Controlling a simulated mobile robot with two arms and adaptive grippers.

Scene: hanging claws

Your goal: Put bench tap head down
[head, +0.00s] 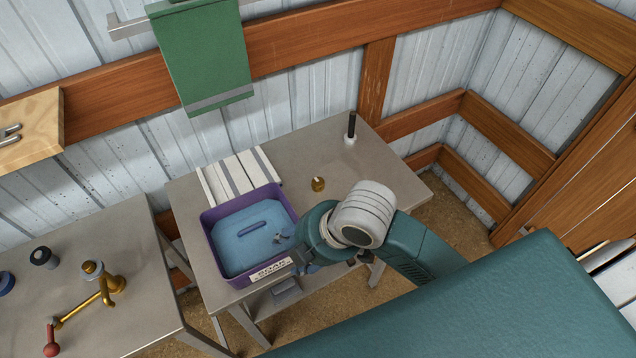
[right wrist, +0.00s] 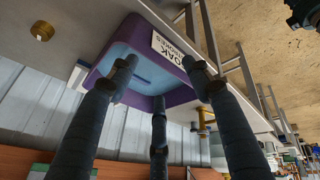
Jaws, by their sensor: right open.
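A brass tap (head: 103,284) stands on the left bench. A small round brass piece (head: 318,184) sits on the right bench and also shows in the right wrist view (right wrist: 42,30). I cannot tell which part is the tap head. My right gripper (head: 290,250) is by the front right rim of a purple tub (head: 210,237). In the right wrist view its fingers (right wrist: 159,78) are spread and empty before the tub (right wrist: 180,97). My left gripper is out of view.
The tub holds blue contents with a dark blue bar (head: 238,231) and a small grey shape I cannot make out. A slatted white board (head: 238,174) lies behind it. A dark upright rod (head: 351,125) stands at the back right. The right bench's (head: 292,150) middle is mostly clear.

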